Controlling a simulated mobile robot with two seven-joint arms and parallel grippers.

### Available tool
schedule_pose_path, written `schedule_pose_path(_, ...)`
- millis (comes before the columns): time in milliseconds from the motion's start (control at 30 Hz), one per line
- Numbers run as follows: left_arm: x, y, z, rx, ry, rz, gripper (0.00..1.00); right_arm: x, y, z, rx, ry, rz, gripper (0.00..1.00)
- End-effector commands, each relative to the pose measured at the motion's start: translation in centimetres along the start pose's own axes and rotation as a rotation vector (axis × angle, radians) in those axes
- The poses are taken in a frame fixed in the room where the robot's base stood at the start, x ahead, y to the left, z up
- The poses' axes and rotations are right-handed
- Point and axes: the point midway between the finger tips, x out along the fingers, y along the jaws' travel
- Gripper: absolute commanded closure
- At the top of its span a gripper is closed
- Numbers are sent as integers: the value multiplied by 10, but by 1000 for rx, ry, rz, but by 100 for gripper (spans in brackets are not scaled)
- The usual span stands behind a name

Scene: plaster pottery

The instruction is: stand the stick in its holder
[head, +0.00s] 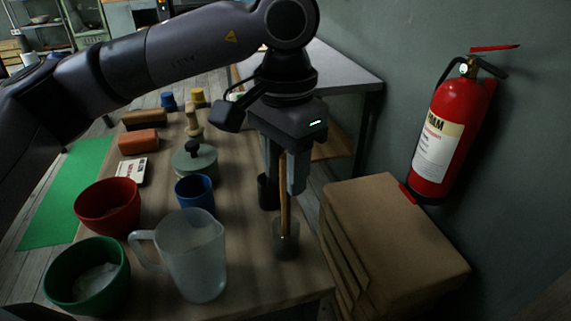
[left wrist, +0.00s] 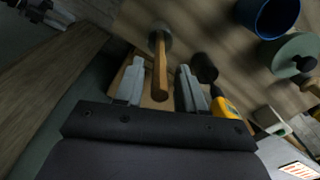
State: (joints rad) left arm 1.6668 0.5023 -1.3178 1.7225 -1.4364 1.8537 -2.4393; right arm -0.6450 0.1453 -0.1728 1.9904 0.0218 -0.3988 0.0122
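The wooden stick (head: 284,196) stands roughly upright near the table's right edge. Its lower end is at a short grey cylinder (head: 286,245), which looks like its holder; I cannot see how deep it sits. My left gripper (head: 284,186) is above, pointing down, with one finger on each side of the stick's upper part. In the left wrist view the stick (left wrist: 160,70) shows between the two open fingers (left wrist: 160,85), with gaps on both sides. The grey cylinder (left wrist: 160,37) is at its far end. My right gripper is not in view.
A dark cylinder (head: 268,193) stands close beside the gripper. A clear jug (head: 196,262), blue cup (head: 195,192), lidded green pot (head: 195,160), red bowl (head: 107,207) and green bowl (head: 87,277) stand left. Cardboard boxes (head: 400,240) are stacked to the right.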

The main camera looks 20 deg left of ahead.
Motion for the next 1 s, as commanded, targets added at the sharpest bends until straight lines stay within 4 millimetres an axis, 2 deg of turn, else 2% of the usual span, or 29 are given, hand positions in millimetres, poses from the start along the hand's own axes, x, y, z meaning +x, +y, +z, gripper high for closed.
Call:
schedule_pose_path(367, -5, 0, 0, 0, 1, 0, 52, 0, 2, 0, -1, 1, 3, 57)
schedule_pose_path(700, -56, 0, -1, 0, 2, -1, 52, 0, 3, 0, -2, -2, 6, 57)
schedule_pose_path(833, -68, 0, 0, 0, 1, 1, 52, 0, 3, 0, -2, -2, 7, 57)
schedule_pose_path(1000, -72, 0, 0, 1, -1, 0, 52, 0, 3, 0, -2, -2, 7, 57)
